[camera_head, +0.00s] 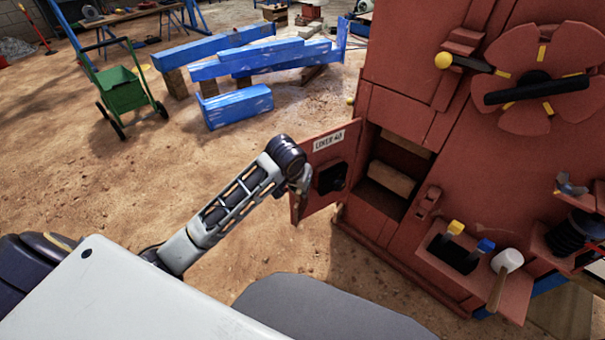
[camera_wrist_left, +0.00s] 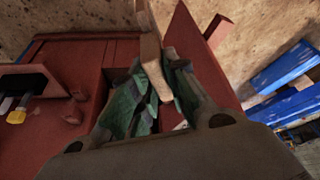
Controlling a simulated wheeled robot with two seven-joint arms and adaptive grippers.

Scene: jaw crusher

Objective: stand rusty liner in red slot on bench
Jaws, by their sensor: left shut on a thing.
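The red machine's small hatch door (camera_head: 322,165), labelled like "LINER 40", stands open. In the open compartment, a brown block (camera_head: 391,179) lies on a ledge; I cannot tell if it is the rusty liner. My left arm reaches the door, its gripper largely hidden in the head view. In the left wrist view my left gripper (camera_wrist_left: 157,98) is shut on a tan bar (camera_wrist_left: 152,55); whether the bar belongs to the door is unclear. My right gripper is not in view.
Yellow and blue handles (camera_head: 485,245) and a white-headed mallet (camera_head: 507,261) are by the red box. A handwheel (camera_head: 541,90) sits above. Blue beams (camera_head: 240,107) and a green cart (camera_head: 122,92) stand behind on sandy ground. The ground left of the door is clear.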

